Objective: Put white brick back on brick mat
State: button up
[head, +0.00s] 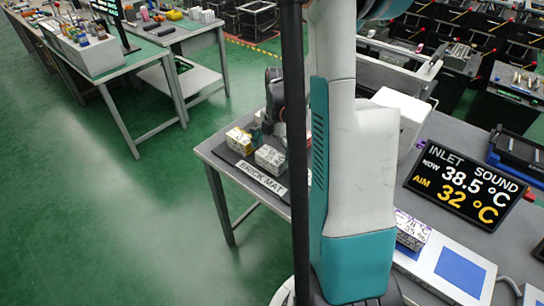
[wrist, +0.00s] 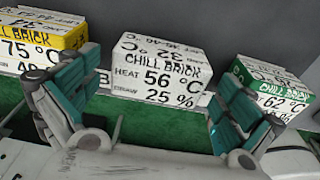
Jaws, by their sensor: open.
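The white brick (wrist: 160,68), marked "CHILL BRICK", 56 °C and 25 %, sits in the middle of the wrist view. In the head view the white brick (head: 270,158) rests on the dark brick mat (head: 228,157), behind its "BRICK MAT" label strip. My gripper (wrist: 157,88) is open, its teal fingers left and right of the white brick with gaps showing. In the head view my gripper (head: 274,112) is low over the mat, partly hidden by a dark pole and my arm.
On the mat, a yellow brick (wrist: 42,42) stands left of the white one and a green brick (wrist: 272,88) right. A purple-marked brick (head: 411,230) lies farther right, by a blue-and-white panel (head: 445,262). A display (head: 466,186) reads 38.5 °C, aim 32 °C. A white box (head: 402,112) stands behind.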

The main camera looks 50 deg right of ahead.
aim_at(275, 152)
jog(key=r+p, duration=0.1)
jog(key=r, duration=0.2)
jog(key=r+p, duration=0.1)
jog(key=r, duration=0.2)
jog(key=d+r, duration=0.1)
jog(key=r, duration=0.2)
jog(key=shift+r+p, duration=0.1)
jog(key=shift+p, duration=0.3)
